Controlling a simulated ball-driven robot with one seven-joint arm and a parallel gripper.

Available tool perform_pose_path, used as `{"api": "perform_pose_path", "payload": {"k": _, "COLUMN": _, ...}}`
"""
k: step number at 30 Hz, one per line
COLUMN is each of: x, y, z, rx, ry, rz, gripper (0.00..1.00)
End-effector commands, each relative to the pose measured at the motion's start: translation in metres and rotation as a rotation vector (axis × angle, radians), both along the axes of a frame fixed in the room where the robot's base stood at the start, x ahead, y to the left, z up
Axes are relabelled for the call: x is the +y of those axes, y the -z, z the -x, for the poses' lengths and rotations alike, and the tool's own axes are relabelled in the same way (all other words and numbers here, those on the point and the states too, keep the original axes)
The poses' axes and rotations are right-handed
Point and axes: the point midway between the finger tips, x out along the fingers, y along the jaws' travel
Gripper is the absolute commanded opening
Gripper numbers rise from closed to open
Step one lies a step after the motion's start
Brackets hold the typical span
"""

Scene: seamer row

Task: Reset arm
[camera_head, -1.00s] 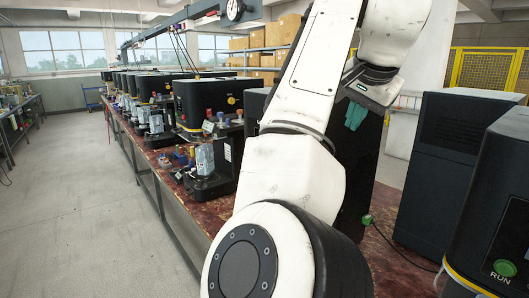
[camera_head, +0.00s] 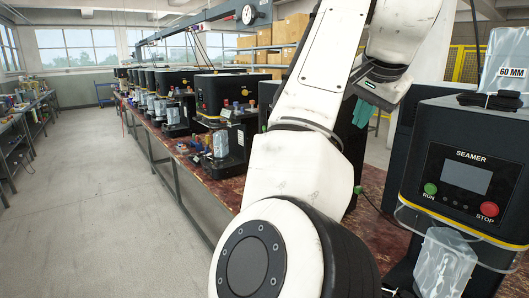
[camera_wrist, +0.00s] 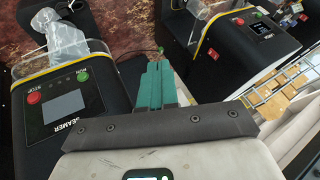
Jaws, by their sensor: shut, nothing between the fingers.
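My arm rises through the middle of the head view, its white links bent at the top. My gripper has teal fingers (camera_head: 362,110) that show in the head view at the end of the arm, partly behind it, above the bench. In the wrist view the teal fingers (camera_wrist: 163,85) lie together, shut, with nothing between them. They point over the bench between two seamers and touch nothing that I can see.
A black seamer (camera_head: 463,170) with a green RUN and a red STOP button stands at right. A clear bag (camera_head: 444,262) is at its front. A row of seamers (camera_head: 205,95) runs along the red-topped bench (camera_head: 374,184). The grey floor (camera_head: 95,200) at left is clear.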

Motion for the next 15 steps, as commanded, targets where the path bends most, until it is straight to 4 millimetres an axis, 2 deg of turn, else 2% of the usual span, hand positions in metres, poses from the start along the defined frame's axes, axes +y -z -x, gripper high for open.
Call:
{"api": "perform_pose_path", "payload": {"k": 11, "x": -0.017, "y": 0.038, "z": -0.001, "rx": 0.019, "ry": 0.013, "rz": 0.048, "gripper": 0.00}}
{"api": "perform_pose_path", "payload": {"k": 15, "x": -0.028, "y": 0.061, "z": 0.000, "rx": 0.031, "ry": 0.018, "rz": 0.077, "gripper": 0.00}}
